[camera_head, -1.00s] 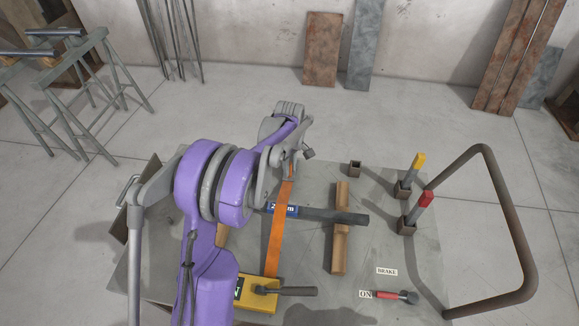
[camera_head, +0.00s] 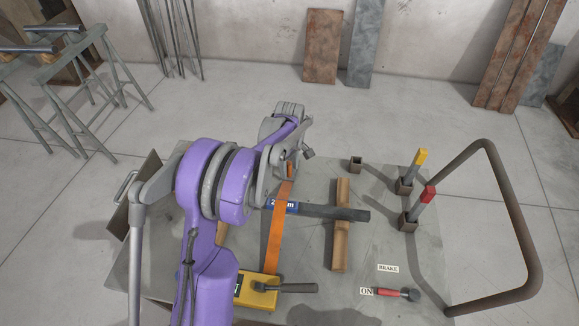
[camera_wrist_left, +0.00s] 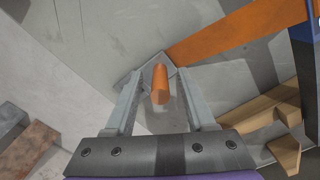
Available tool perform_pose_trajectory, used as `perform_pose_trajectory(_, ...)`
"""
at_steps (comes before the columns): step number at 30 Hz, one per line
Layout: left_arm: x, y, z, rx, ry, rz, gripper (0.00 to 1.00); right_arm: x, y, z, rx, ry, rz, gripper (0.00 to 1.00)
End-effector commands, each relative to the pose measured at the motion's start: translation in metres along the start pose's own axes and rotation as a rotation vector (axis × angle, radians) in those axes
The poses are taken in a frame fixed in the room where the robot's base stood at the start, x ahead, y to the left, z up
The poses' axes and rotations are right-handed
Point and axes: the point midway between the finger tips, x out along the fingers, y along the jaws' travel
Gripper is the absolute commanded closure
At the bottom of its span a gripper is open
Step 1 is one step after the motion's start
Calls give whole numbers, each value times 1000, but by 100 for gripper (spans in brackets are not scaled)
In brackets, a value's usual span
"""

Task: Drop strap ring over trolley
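An orange strap (camera_head: 277,231) runs from a yellow box (camera_head: 257,291) on the grey plate up to my left gripper. In the wrist view the strap (camera_wrist_left: 235,32) ends at a small grey plate-like fitting (camera_wrist_left: 138,68), with an orange cylindrical grip (camera_wrist_left: 160,84) standing in front of it. My left gripper (camera_wrist_left: 160,88) has its fingers on either side of this grip, with visible gaps; its tips (camera_head: 290,168) are partly hidden in the head view. I cannot make out a ring opening or identify the trolley. My right gripper is not in view.
A dark bar with a blue label (camera_head: 284,207) crosses beneath the strap to a wooden piece (camera_head: 340,225). Yellow-tipped (camera_head: 420,158) and red-tipped (camera_head: 428,194) levers stand at right, beside a brown tube rail (camera_head: 515,225). A red-handled lever (camera_head: 391,294) lies at front right.

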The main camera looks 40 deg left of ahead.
Motion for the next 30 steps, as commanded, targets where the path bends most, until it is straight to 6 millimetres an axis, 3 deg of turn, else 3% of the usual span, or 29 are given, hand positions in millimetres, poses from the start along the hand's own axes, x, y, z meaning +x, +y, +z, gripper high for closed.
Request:
perform_pose_trajectory(11, -5, 0, 0, 0, 0, 0, 41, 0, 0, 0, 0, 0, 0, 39)
perform_pose_trajectory(24, -84, 0, 0, 0, 0, 0, 41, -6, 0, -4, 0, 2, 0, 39)
perform_pose_trajectory(30, -105, 0, 0, 0, 0, 0, 41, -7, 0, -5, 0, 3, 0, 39)
